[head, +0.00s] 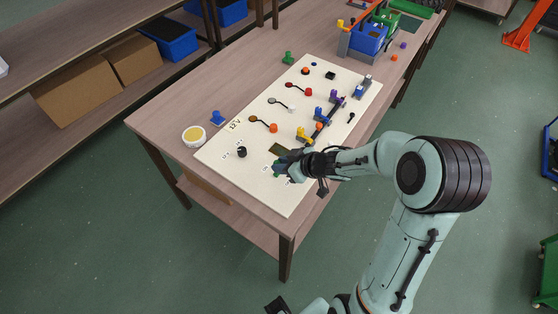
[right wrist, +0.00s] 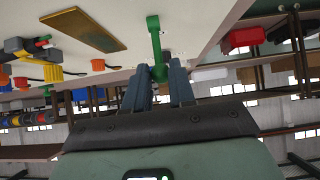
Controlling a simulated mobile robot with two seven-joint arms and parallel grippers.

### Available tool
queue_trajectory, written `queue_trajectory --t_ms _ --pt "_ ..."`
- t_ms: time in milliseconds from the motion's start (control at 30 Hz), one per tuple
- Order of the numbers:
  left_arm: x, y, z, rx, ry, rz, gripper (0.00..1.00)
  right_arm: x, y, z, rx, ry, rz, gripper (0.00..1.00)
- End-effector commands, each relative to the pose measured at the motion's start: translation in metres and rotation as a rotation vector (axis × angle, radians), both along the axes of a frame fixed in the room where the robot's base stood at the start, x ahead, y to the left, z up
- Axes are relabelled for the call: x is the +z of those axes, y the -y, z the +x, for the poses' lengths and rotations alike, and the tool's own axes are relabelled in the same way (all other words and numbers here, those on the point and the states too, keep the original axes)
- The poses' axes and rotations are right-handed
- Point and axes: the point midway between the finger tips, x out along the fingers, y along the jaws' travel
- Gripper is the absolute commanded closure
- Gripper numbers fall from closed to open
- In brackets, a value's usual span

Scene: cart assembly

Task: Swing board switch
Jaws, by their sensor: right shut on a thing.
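The pale board (head: 225,165) lies on the wooden table. A green switch (head: 276,168) stands at its near edge, partly hidden by my right gripper (head: 284,162). In the right wrist view, the green lever (right wrist: 154,35) runs from the board into the fingertips of my right gripper (right wrist: 160,84). The two fingers are shut on the lever's round end. A dark part at the bottom edge of the head view may be my left gripper; its fingers cannot be made out.
Beside the switch is a flat olive plate (right wrist: 84,28). A black knob (head: 242,152), orange (head: 273,128) and red knobs (head: 309,91) and several coloured blocks sit elsewhere on the board. A yellow-topped round container (head: 194,135) and a blue piece (head: 217,117) stand at the table's left.

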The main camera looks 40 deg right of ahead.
Motion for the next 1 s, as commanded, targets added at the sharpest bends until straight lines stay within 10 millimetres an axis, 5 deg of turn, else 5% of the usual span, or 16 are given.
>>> queue_trajectory --t_ms 1000 --pt "0.002 0.000 0.001 0.000 0.001 0.000 0.54 -0.005 0.006 -0.020 -0.002 -0.005 -0.002 0.93"
